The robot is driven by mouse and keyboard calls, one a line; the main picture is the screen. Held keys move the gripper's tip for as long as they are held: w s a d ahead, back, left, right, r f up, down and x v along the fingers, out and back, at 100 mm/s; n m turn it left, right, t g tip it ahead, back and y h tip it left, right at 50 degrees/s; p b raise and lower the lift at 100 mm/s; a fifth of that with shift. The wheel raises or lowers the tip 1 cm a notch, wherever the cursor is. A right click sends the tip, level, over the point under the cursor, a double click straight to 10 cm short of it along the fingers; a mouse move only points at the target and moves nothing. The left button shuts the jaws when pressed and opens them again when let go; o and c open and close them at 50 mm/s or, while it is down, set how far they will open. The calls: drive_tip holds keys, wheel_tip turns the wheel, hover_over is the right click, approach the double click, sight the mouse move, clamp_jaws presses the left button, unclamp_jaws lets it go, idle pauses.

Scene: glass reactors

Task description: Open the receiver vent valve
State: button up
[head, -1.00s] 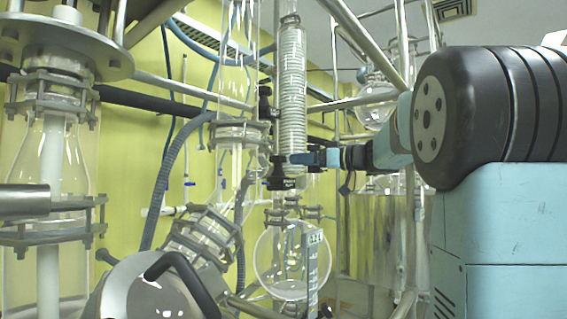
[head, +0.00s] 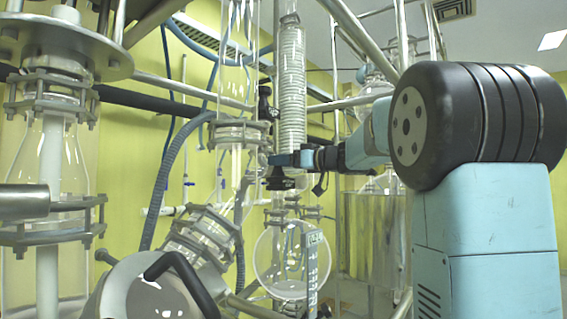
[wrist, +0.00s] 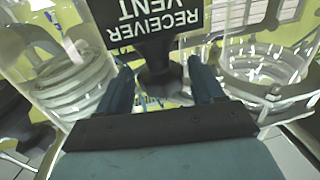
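The receiver vent valve (head: 280,181) is a black fitting at the foot of the coiled glass column in the head view. In the wrist view, a black tag reading "RECEIVER VENT" (wrist: 155,22) shows upside down, with the dark valve body (wrist: 160,78) below it. My gripper (wrist: 160,84) is open, with one finger on each side of the dark valve body and gaps visible between. In the head view my gripper (head: 283,160) reaches the valve from the right and partly covers it. The valve's handle position cannot be made out.
The coiled glass condenser (head: 291,80) rises directly above the valve. A round glass flask (head: 292,262) hangs below. Another black fitting (head: 264,103) sits just up and left. Metal frame bars (head: 363,40) cross close to my arm. Glass vessels (wrist: 75,80) flank the gripper.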

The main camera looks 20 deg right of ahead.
drive_tip(key=c, duration=0.8)
drive_tip(key=shift+g, duration=0.3)
drive_tip(key=shift+w+d+n+g+y, duration=0.1)
drive_tip(key=shift+n+g+y, duration=0.45)
drive_tip(key=shift+w+d+n+g+y, duration=0.1)
drive_tip(key=shift+n+g+y, duration=0.45)
drive_tip(key=shift+w+n+g+y, duration=0.1)
drive_tip(key=shift+n+g+y, duration=0.8)
drive_tip(key=shift+n+g, duration=0.65)
drive_tip(key=shift+m+g, duration=0.25)
drive_tip(key=o, duration=1)
drive_tip(key=shift+o, duration=0.2)
